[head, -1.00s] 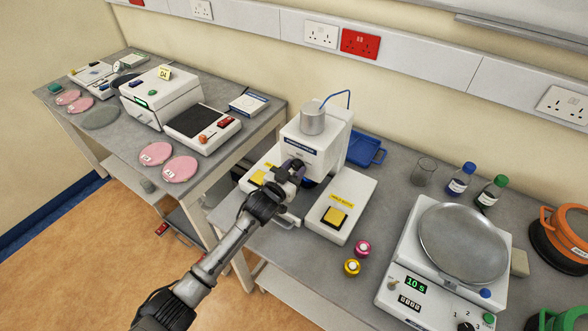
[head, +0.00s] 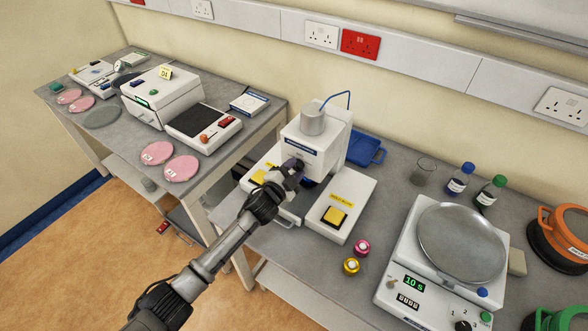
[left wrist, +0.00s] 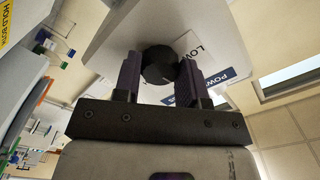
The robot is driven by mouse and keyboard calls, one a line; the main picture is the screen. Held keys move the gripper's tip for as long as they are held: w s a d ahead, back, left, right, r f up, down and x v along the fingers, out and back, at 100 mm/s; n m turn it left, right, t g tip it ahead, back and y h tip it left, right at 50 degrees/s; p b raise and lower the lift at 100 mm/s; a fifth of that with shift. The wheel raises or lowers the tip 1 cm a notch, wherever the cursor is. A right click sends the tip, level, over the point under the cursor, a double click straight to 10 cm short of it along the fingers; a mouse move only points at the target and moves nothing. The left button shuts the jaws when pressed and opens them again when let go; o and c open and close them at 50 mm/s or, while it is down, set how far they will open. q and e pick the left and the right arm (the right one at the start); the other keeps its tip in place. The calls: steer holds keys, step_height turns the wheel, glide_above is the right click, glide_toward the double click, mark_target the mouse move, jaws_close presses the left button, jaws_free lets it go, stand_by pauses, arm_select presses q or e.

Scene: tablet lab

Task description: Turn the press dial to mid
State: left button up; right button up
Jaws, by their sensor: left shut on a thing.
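The press (head: 318,142) is a white machine with a metal cylinder on top and a blue tube, standing at the left end of the near bench. Its dial is a black round knob (left wrist: 158,68) on the white front face, next to a label reading "LOW". My left gripper (left wrist: 160,78) is shut on the dial, one finger on each side of it. In the head view the left gripper (head: 290,172) is at the press front and hides the dial. The pointer mark on the dial cannot be read. My right gripper is not in view.
Yellow buttons (head: 335,216) sit on the press's two side pads. Pink (head: 362,247) and yellow (head: 351,265) small round pieces lie in front. A white device with a round metal plate (head: 462,243) stands to the right. A blue tray (head: 366,150) is behind the press.

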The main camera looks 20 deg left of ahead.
arm_select(q)
steer(key=shift+m, duration=0.8)
steer(key=o, duration=0.9)
steer(key=shift+s, duration=0.1)
steer(key=v, duration=1.3)
steer(key=shift+s, duration=0.3)
steer(key=shift+a, duration=0.1)
